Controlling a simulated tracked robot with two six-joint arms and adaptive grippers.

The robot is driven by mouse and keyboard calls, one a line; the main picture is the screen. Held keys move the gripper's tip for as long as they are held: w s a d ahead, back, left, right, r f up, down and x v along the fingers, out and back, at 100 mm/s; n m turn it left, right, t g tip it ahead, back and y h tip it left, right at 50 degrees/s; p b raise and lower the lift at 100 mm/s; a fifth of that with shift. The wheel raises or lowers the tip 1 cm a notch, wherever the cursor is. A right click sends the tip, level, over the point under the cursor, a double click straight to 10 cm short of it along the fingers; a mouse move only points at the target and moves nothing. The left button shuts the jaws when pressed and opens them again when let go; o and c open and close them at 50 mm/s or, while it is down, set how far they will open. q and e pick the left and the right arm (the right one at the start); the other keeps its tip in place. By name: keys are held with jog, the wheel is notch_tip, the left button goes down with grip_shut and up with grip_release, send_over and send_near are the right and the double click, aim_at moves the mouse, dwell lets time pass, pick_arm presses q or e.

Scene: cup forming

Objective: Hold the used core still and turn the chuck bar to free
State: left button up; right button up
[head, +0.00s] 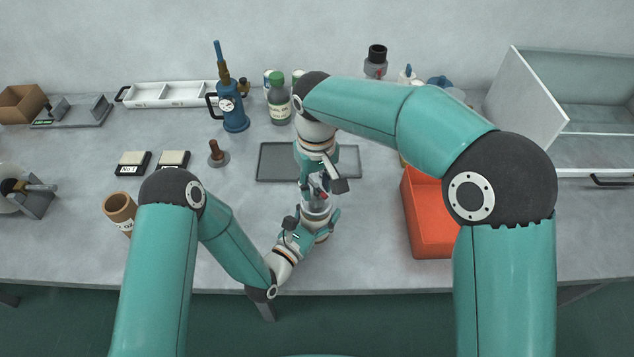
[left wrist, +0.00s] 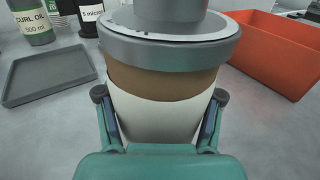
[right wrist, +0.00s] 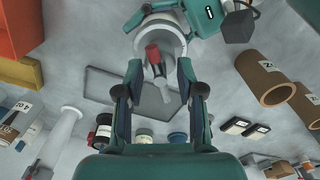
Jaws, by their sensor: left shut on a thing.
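The used core (left wrist: 160,85), brown above and white below, stands upright under a wide grey flange (left wrist: 170,50) in the left wrist view. My left gripper (head: 314,222) is shut on its sides; the fingers (left wrist: 160,120) press the white part. In the right wrist view the chuck bar (right wrist: 153,54) shows a red end and a grey shaft in front of the round pale rim (right wrist: 176,42). My right gripper (right wrist: 158,72) is open above it, a finger on either side, with gaps to the bar. In the head view my right gripper (head: 320,186) hides much of the chuck.
A grey tray (head: 275,162) lies just behind the grippers. An orange bin (head: 428,225) stands to the right, and a brown tube (head: 120,208) to the left. A blue pump (head: 233,115) and a green bottle (head: 279,105) stand behind. The bench front left of the grippers is partly clear.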

aim_at(316, 183)
grip_shut()
dwell(1.2)
jog(key=shift+o, duration=0.8)
grip_release()
jog(key=shift+r, duration=0.15)
notch_tip(316, 183, up, 12)
